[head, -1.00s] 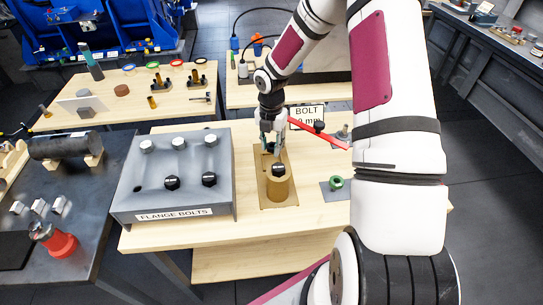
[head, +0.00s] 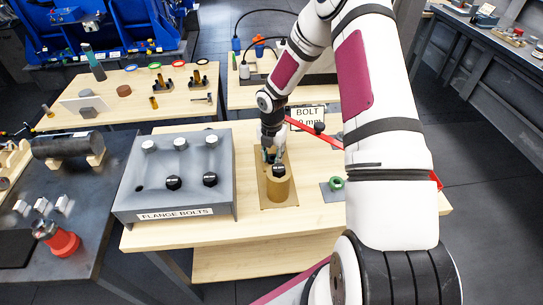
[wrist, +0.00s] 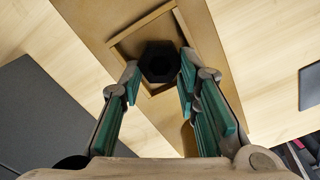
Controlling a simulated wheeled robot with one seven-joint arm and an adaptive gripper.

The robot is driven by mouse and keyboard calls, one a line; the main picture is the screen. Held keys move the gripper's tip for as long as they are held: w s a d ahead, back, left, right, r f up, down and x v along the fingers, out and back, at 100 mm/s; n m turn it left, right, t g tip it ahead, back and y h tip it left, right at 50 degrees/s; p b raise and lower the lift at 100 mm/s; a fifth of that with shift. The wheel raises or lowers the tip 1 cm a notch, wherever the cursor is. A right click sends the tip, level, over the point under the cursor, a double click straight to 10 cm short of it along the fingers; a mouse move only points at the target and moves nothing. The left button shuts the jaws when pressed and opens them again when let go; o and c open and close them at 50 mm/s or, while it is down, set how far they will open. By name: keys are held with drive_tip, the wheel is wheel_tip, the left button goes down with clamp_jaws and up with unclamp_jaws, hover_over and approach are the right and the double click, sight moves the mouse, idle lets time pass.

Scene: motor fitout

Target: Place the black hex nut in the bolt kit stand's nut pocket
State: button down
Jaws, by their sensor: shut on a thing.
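The black hex nut (wrist: 159,61) sits between the fingertips of my gripper (wrist: 160,70), which is shut on it. The bolt kit stand is a brown board (head: 267,200) on the wooden table, with a tan cylinder (head: 280,190) at its near end carrying a dark-topped piece. In the wrist view the nut overlaps the square, rimmed nut pocket (wrist: 125,47), towards one corner. I cannot tell whether the nut touches the pocket floor. In the head view my gripper (head: 272,155) is low over the far part of the stand, behind the cylinder, and the nut is hidden.
The grey flange bolts box (head: 222,190) stands close on the left of the stand. A green ring (head: 336,183) on a grey plate lies to the right. A bolt sign (head: 308,113) and a red bar (head: 312,131) are behind. Bare table lies in front.

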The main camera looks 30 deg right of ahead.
drive_tip(key=shift+f, duration=0.3)
drive_tip(key=c, duration=1.2)
unclamp_jaws()
drive_tip(key=shift+f, duration=0.1)
drive_tip(key=shift+s, duration=0.1)
